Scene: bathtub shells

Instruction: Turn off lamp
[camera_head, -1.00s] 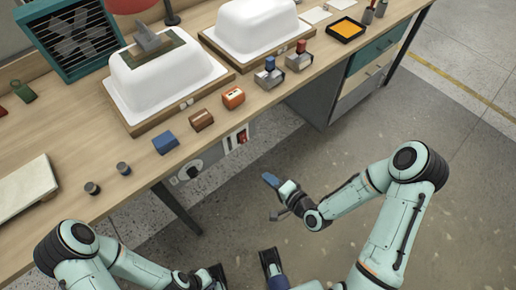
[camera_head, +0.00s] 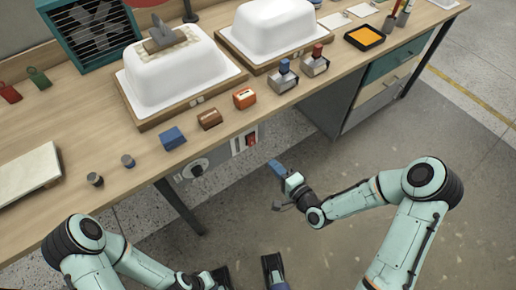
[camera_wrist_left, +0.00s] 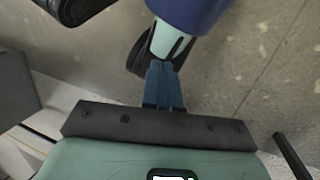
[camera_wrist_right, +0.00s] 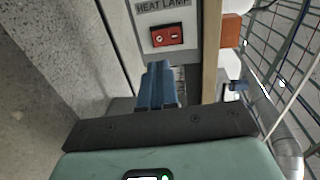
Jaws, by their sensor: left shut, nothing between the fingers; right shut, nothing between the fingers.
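The red rocker switch (camera_wrist_right: 166,36) shows in the right wrist view on a pale panel, under a label (camera_wrist_right: 162,6) reading "HEAT LAMP". In the head view the switch (camera_head: 250,140) sits on the panel below the bench's front edge. I cannot tell its position. A bit of the red lamp shade (camera_head: 143,3) shows at the top edge. My right gripper (camera_head: 274,165) is shut and empty, in front of and a little below the switch. Its blue fingertips (camera_wrist_right: 159,68) point towards the panel, seemingly apart from it. My left gripper (camera_wrist_left: 163,70) is shut and empty, low down, away from the bench.
The wooden bench (camera_head: 60,215) carries two white tub shells (camera_head: 170,75) (camera_head: 275,28), small coloured blocks (camera_head: 173,138) and knobs along its front edge. A round dial (camera_head: 195,170) is left of the switch. A drawer cabinet (camera_head: 385,90) stands right. The floor before the bench is open.

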